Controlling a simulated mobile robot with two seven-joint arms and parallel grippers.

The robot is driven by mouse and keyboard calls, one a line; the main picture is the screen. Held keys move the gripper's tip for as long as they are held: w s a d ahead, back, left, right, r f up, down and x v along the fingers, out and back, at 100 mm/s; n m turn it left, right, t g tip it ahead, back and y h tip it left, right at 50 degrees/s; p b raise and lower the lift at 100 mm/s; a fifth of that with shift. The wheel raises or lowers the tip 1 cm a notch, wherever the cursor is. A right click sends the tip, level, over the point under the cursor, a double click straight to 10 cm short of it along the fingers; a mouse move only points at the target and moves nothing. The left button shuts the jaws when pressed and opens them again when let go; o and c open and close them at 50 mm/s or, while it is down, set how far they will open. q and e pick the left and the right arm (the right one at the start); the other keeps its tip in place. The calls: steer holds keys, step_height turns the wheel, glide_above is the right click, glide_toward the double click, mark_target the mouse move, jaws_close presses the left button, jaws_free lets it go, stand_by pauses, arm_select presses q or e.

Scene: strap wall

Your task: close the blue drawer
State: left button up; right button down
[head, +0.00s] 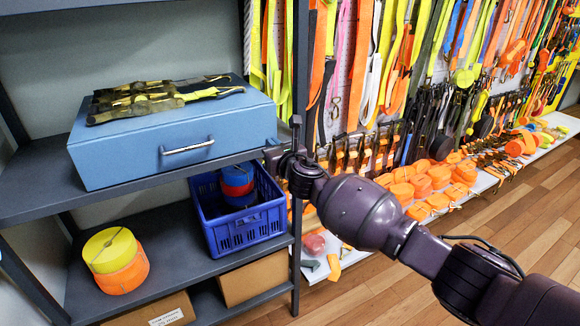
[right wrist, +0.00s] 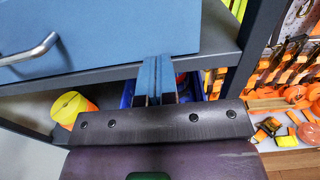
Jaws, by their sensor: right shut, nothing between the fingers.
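The blue drawer (head: 178,140) is a wide blue box front with a silver bar handle (head: 187,146), on the upper grey shelf at the left. Its front also shows at the upper left of the right wrist view (right wrist: 110,35), with the handle (right wrist: 30,50) at the left edge. I see no clear gap that tells how far it stands out. My right gripper (head: 270,154) is at the drawer's lower right front corner, right of the handle. In the right wrist view its fingers (right wrist: 155,70) are together and empty. I cannot tell whether they touch the drawer. My left gripper is not in view.
Dark and yellow straps (head: 150,97) lie on the blue box. A blue crate (head: 245,226) and yellow and orange rolls (head: 116,262) stand on the shelf below. A dark shelf post (head: 299,90) rises just right of my gripper. Open wooden floor (head: 510,220) lies at the right.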

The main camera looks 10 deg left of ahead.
steer(key=s+d+r+m+y+p, duration=0.15)
steer(key=s+d+r+m, duration=0.3)
steer(key=s+m, duration=0.8)
steer(key=s+d+f+m+h, duration=0.3)
steer(key=s+d+f+m, duration=0.2)
steer(key=d+f+m, duration=0.3)
steer(key=s+d+f+m+h, duration=0.3)
steer(key=s+d+f+m, duration=0.3)
steer(key=d+m, duration=0.4)
steer(key=s+d+f+m+h, duration=0.3)
steer(key=s+d+f+m, duration=0.1)
steer(key=d+f+m, duration=0.5)
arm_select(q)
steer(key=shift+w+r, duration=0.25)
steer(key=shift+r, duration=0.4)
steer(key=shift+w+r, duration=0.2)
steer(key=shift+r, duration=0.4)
arm_select(e)
steer(key=s+d+f+m+g+h, duration=0.1)
steer(key=s+d+f, duration=0.2)
steer(key=s+f, duration=0.2)
steer(key=s+d+f+m+g+h, duration=0.1)
steer(key=s+d+f, duration=0.3)
steer(key=s, duration=0.6)
steer(key=shift+s+d+f+g+h, duration=0.3)
steer(key=shift+f+g, duration=0.2)
steer(key=shift+g, duration=0.2)
